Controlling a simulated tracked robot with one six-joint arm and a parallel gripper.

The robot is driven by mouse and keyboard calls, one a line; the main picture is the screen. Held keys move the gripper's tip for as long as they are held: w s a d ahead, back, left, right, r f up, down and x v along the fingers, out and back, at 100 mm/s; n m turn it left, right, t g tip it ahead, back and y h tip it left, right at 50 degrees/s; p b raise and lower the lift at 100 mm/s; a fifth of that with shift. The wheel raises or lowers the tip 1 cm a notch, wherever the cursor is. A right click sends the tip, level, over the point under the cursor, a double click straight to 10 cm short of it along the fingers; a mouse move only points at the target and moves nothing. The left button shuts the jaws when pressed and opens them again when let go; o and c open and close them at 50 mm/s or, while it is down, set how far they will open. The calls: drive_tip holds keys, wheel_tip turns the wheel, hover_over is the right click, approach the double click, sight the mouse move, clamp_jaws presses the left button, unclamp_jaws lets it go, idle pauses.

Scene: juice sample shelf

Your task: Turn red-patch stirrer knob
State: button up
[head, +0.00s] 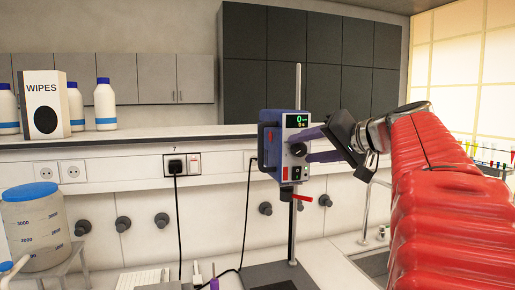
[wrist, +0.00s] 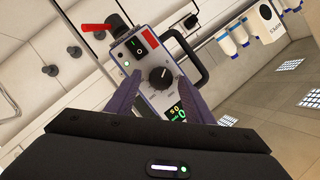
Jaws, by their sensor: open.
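The stirrer (head: 274,143) is a blue-sided box with a light front panel, held on a vertical rod. Its dark round knob (head: 298,149) sits mid-panel, below a green-lit display reading 0. In the wrist view the knob (wrist: 161,76) shows a white pointer mark, and a red patch (wrist: 150,38) is at the panel's corner. My gripper (head: 301,147) is open, its purple fingers on either side of the knob in the picture. In the wrist view my gripper (wrist: 158,80) also brackets the knob, with gaps showing. Contact is not visible.
A red lever (head: 302,197) sticks out below the stirrer. A black cable (head: 246,210) hangs left of it, and a plug (head: 176,165) sits in the wall socket. A wipes box (head: 43,104) and white bottles stand on the shelf. A large blue-lidded container (head: 37,225) is at left.

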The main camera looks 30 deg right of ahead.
drive_tip(key=c, duration=1)
drive_tip(key=shift+c, duration=0.2)
drive_tip(key=shift+m, duration=0.3)
drive_tip(key=m, duration=0.1)
drive_tip(key=m+t+y, duration=0.1)
drive_tip(key=m, duration=0.1)
drive_tip(key=shift+s+d+f+t, duration=0.1)
drive_tip(key=shift+d+f+t, duration=0.05)
drive_tip(key=shift+f+t, duration=0.2)
drive_tip(key=m, duration=0.1)
drive_tip(key=m+t, duration=0.1)
drive_tip(key=m, duration=0.2)
drive_tip(key=shift+f+t+y, duration=0.3)
drive_tip(key=shift+t+y, duration=0.05)
drive_tip(key=shift+y, duration=0.05)
drive_tip(key=m, duration=0.1)
drive_tip(key=m+t, duration=0.1)
drive_tip(key=m, duration=0.1)
drive_tip(key=m+t, duration=0.1)
drive_tip(key=shift+f+m+h, duration=0.3)
drive_tip(key=shift+m+h, duration=0.1)
drive_tip(key=shift+a+f+m+t+h, duration=0.15)
drive_tip(key=shift+m+t+h, duration=0.25)
drive_tip(key=shift+m, duration=0.9)
drive_tip(key=shift+a+f+m+t+h, duration=0.1)
drive_tip(key=shift+m+t+h, duration=0.3)
drive_tip(key=shift+m, duration=0.9)
